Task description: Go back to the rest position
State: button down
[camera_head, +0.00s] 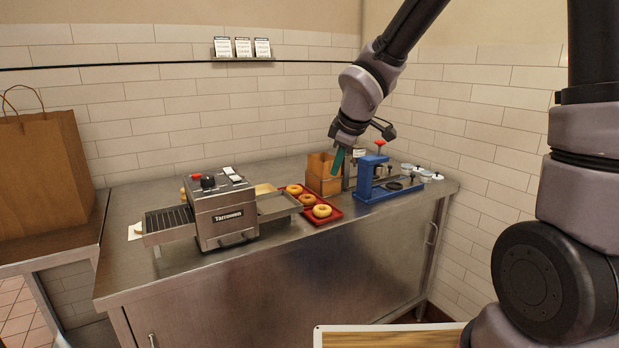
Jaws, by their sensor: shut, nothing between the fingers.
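My arm reaches in from the upper right.
Small round containers (425,176) stand right of the press. A paper bag (44,175) stands left.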

jog(key=s+d+r+m+t+h, duration=0.1)
jog(key=s+d+r+m, duration=0.2)
jog(key=d+r+m, duration=0.3)
jog(key=s+d+r+m+h, duration=0.1)
jog(key=s+d+r+m, duration=0.35)
jog(key=d, duration=0.35)
jog(key=s+d+r+m+y, duration=0.1)
jog(key=s+d+r+m, duration=0.4)
jog(key=s+m, duration=0.3)
jog(key=shift+s+t+y, duration=0.4)
jog(key=shift+s, duration=0.55)
jog(key=shift+d, duration=0.1)
